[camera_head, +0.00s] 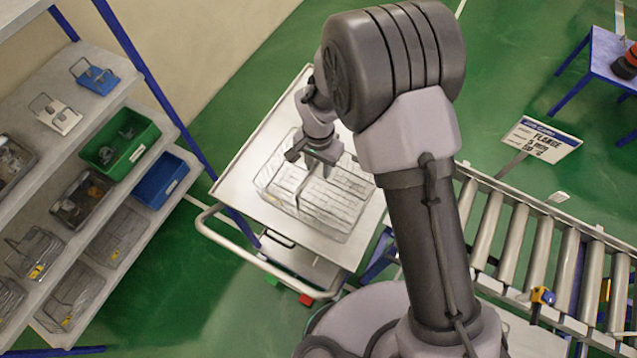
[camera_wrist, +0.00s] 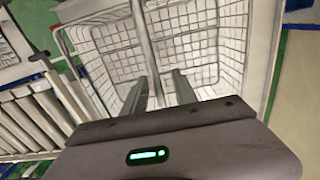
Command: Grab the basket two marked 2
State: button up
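A wire basket (camera_head: 340,205) sits on the top of a pale cart; no number mark is readable on it. My gripper (camera_head: 319,168) is over the basket, pointing down. In the wrist view the basket (camera_wrist: 205,40) fills the area beyond my gripper (camera_wrist: 160,88), and it looks empty. A grey bar (camera_wrist: 143,38), apparently the basket's handle, runs down the picture to between my two fingers. The fingers stand apart with a gap on both sides of the bar. Whether either finger touches the bar cannot be told.
The cart (camera_head: 235,182) has a rail on its near left side. A shelf rack (camera_head: 150,95) with several wire baskets and a green bin (camera_head: 120,142) stands at left. A roller conveyor (camera_head: 515,235) and a sign (camera_head: 541,139) stand at right. Green floor is free behind the cart.

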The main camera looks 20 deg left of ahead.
jog(key=shift+f, duration=0.4)
jog(key=shift+s, duration=0.1)
jog(key=c, duration=0.3)
grip_shut()
jog(key=shift+r, duration=0.1)
dwell(0.6)
